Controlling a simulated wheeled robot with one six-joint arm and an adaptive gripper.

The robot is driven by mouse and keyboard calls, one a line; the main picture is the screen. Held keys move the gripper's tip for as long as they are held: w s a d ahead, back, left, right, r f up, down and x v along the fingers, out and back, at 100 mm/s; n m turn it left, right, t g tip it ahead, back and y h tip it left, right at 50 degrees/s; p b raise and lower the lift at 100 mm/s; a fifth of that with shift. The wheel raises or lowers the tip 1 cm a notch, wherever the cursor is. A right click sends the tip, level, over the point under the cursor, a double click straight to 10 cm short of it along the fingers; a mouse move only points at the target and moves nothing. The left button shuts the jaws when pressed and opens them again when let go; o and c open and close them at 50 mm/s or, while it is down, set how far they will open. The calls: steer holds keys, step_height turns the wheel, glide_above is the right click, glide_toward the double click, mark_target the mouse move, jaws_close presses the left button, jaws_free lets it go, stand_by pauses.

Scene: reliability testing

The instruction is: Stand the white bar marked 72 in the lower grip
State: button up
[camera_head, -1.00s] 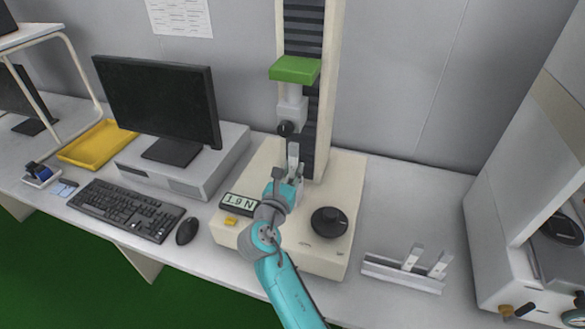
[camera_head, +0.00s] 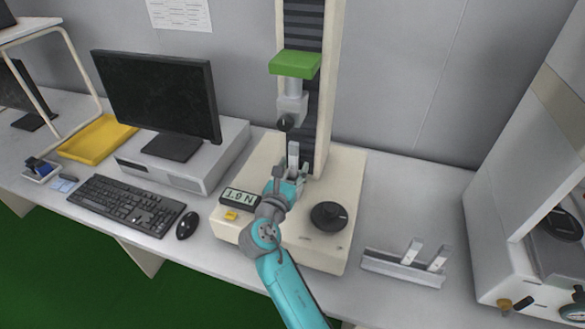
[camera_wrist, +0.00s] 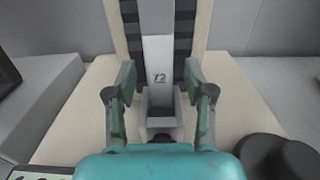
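The white bar marked 72 (camera_wrist: 158,55) stands upright in the wrist view, its lower end in the grey lower grip (camera_wrist: 161,122). It also shows in the head view (camera_head: 293,154), below the upper grip (camera_head: 291,108) and apart from it. My gripper (camera_wrist: 160,84) is open in the wrist view, one finger on each side of the bar, with a gap on both sides. In the head view my gripper (camera_head: 291,172) is low at the front of the bar and hides most of the lower grip.
A rack (camera_head: 403,268) with two more bars stands right of the tester base (camera_head: 345,172). A black knob (camera_head: 328,216) and a force display (camera_head: 239,196) flank my arm. The green-topped crosshead (camera_head: 295,64) hangs above. A monitor (camera_head: 158,97) stands left.

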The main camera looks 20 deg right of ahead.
steer(key=v, duration=1.2)
